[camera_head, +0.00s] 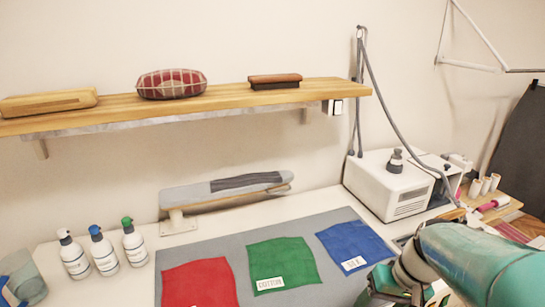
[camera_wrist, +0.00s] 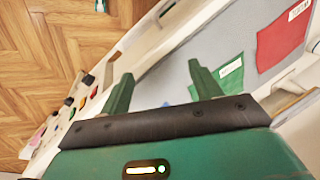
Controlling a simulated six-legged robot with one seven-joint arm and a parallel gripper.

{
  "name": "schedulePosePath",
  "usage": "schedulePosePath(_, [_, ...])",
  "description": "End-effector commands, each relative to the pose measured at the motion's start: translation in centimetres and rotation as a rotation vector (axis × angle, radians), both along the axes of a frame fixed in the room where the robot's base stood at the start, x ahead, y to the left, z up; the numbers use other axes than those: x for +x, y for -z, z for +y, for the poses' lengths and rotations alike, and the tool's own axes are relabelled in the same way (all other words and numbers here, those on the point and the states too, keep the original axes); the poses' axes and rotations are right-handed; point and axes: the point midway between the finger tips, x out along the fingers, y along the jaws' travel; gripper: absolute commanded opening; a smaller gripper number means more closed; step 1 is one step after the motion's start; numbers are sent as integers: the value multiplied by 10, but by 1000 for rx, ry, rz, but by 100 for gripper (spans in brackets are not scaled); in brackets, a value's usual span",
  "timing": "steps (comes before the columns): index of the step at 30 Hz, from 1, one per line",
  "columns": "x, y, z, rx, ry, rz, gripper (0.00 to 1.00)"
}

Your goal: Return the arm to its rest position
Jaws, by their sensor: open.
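My arm reaches in from the lower right of the head view, over the right end of the table. My gripper (camera_wrist: 160,92) shows in the wrist view with its two green fingers wide apart and nothing between them. It hangs above the table's edge and the grey mat. In the head view my arm covers part of the table's right side, and the fingertips cannot be made out there.
Red (camera_head: 200,284), green (camera_head: 283,266) and blue (camera_head: 354,244) cloths lie on a grey mat (camera_head: 250,245). A white steam station (camera_head: 388,187), a small ironing board (camera_head: 225,190) and spray bottles (camera_head: 103,252) stand around it. A shelf (camera_head: 215,104) hangs above.

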Motion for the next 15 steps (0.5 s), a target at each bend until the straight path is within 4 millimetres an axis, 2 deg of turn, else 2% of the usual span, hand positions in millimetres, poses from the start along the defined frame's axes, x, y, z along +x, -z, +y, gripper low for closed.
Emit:
schedulePosePath(1, [-6,-11,10,-40,-13,-29,64])
schedulePosePath(6, [-27,-39,33,-154,-23,-123,64])
schedulePosePath(15, [-64,-76,60,-270,-20,-333,64])
